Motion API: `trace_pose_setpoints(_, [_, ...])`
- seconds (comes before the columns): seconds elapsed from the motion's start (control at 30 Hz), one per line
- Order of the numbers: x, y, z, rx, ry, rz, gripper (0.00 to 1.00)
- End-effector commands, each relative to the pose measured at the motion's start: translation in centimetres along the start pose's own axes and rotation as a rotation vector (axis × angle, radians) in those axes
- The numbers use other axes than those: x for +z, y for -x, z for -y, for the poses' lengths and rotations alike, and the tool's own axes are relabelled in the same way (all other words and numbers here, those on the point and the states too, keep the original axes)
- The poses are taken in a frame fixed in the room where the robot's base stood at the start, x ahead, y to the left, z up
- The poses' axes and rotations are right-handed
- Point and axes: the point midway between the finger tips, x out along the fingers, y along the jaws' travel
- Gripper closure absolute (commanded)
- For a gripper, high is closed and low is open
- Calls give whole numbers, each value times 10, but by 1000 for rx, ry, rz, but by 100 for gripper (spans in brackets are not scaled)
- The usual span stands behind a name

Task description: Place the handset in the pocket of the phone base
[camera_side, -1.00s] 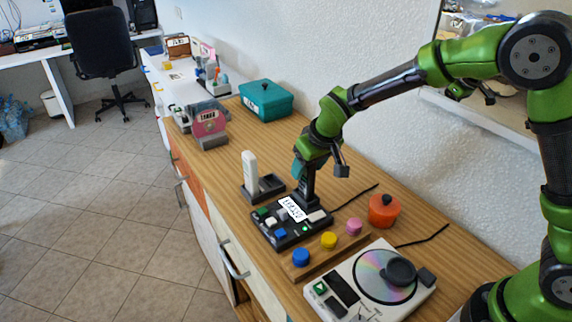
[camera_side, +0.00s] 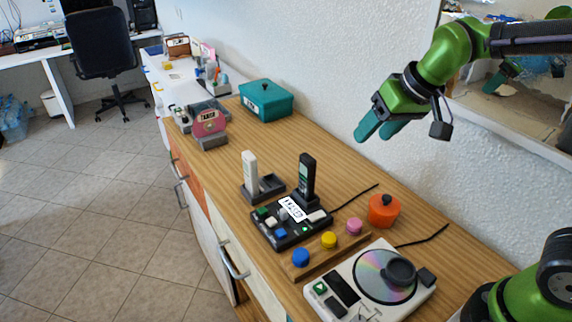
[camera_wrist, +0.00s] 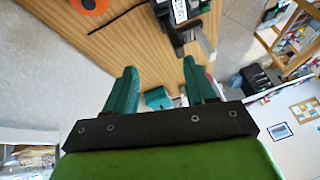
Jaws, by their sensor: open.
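A black handset (camera_side: 307,174) with a small screen stands upright at the back right of the black phone base (camera_side: 268,236), which has coloured buttons and a white label. Its lower end sits in the dark pocket there; how deep it sits is hidden. My gripper (camera_side: 373,134) is open and empty, up and to the right of the handset, clear of it. In the wrist view, my two teal fingers (camera_wrist: 159,66) are apart with nothing between them, and part of the phone base (camera_wrist: 178,32) shows at the top.
A white handset (camera_side: 249,169) stands in a dark two-slot holder (camera_side: 268,185) left of the black handset. An orange pot (camera_side: 383,211), a wooden button board (camera_side: 313,259) and a disc player (camera_side: 345,296) are in front. A teal box (camera_side: 266,98) stands behind.

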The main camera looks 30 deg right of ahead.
Motion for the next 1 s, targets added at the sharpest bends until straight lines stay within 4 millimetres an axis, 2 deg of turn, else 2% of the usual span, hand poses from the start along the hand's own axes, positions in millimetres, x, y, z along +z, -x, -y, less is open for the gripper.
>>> trace_pose_setpoints(0.03, [15,18,-10,-21,-38,-28,45])
trace_pose_setpoints(0.13, [46,38,-22,-54,-97,-65,45])
trace_pose_setpoints(0.3, [84,52,-34,-87,-162,-116,45])
trace_pose_setpoints(0.4, [95,53,-36,-96,-181,-130,45])
trace_pose_setpoints(1.0, [99,54,-37,-99,-187,-134,45])
